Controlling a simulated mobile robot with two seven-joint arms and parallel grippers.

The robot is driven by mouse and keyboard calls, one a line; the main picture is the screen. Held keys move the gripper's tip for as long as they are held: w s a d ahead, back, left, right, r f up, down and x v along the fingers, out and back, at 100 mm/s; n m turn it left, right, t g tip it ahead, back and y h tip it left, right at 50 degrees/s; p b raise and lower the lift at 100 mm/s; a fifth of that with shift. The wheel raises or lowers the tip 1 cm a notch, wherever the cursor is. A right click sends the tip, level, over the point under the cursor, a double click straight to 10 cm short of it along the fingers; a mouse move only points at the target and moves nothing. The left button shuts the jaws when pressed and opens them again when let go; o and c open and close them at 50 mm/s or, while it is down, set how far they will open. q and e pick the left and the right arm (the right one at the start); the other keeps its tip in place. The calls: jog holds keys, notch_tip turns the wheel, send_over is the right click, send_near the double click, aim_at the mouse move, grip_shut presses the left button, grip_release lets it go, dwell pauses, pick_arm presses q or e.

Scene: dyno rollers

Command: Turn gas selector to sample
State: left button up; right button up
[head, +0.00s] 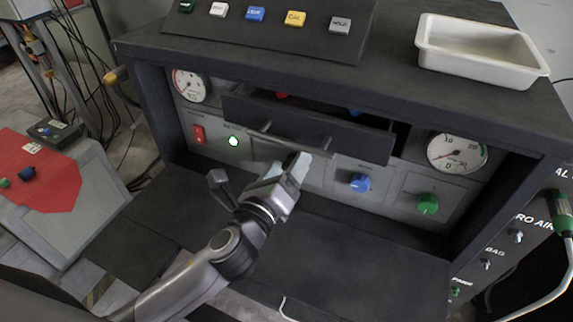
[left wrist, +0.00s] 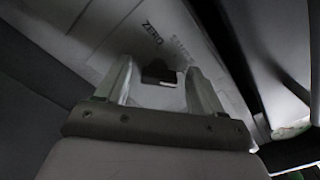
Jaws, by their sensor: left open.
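The gas selector looks to be the small black knob (left wrist: 158,73) on the light grey panel in the left wrist view. The word ZERO is printed near it, and a second label beside that is too blurred to read. My left gripper (head: 297,166) is open in front of the panel, below the drawer. In the left wrist view its two fingers (left wrist: 160,88) stand on either side of the knob, and I cannot tell whether they touch it. In the head view the gripper hides the knob. My right gripper is not in view.
A partly open drawer (head: 350,137) juts out just above my gripper. A blue knob (head: 360,183) and a green knob (head: 428,204) sit to the right on the panel. A red switch (head: 198,133) and a green light (head: 233,141) are left. A white tray (head: 480,75) stands on top.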

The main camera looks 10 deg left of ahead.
pick_arm(q)
jog(key=shift+w, duration=0.1)
jog(key=shift+c, duration=0.3)
jog(key=c, duration=1)
jog(key=shift+n, duration=0.4)
jog(key=n, duration=0.4)
jog(key=shift+a+f+n, duration=0.1)
jog(key=shift+n, duration=2.4)
jog(key=o, duration=1.1)
jog(key=shift+c, duration=0.2)
